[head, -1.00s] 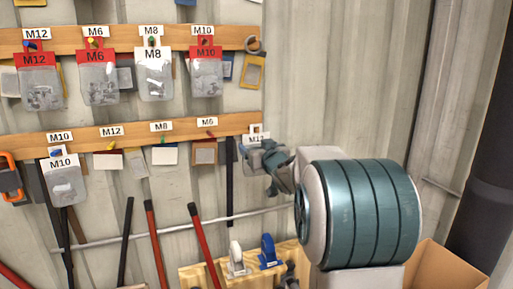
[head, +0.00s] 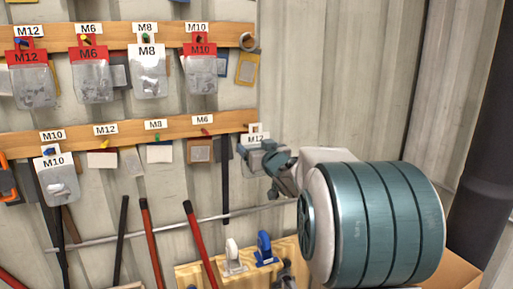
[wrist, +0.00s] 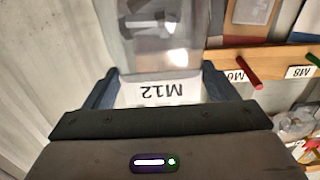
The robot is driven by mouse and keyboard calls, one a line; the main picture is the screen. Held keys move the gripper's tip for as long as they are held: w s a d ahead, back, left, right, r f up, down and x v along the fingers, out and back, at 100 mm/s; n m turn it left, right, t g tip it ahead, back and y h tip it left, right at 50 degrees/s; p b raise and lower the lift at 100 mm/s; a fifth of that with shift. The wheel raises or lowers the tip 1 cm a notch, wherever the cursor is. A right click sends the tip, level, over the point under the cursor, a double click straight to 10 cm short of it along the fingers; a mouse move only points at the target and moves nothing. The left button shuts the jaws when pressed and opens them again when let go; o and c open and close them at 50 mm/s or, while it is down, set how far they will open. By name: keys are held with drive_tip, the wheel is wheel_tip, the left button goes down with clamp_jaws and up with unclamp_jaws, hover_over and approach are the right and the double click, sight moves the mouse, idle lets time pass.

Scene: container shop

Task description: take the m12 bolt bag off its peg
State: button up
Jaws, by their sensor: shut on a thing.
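A bag with a white M12 header (head: 256,138) is at the right end of the lower peg rail. In the wrist view its upside-down M12 header (wrist: 165,88) lies between my two fingers, and its clear pouch (wrist: 160,35) holds grey metal pieces. My gripper (head: 262,156) is shut on this bag; its fingers also show in the wrist view (wrist: 158,88). No peg shows through the bag; its hanging hole is hidden in the wrist view. A red-headed M12 bag (head: 27,75) hangs on the upper rail at far left.
The lower rail (head: 180,128) has a yellow M12 peg, a green M8 peg and a red M6 peg (wrist: 250,72) without header bags. A white M10 bag (head: 58,180) hangs at its left. The upper rail (head: 115,37) holds several bags. Bare wall (head: 330,80) is at right.

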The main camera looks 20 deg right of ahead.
drive_tip(key=shift+s, duration=2)
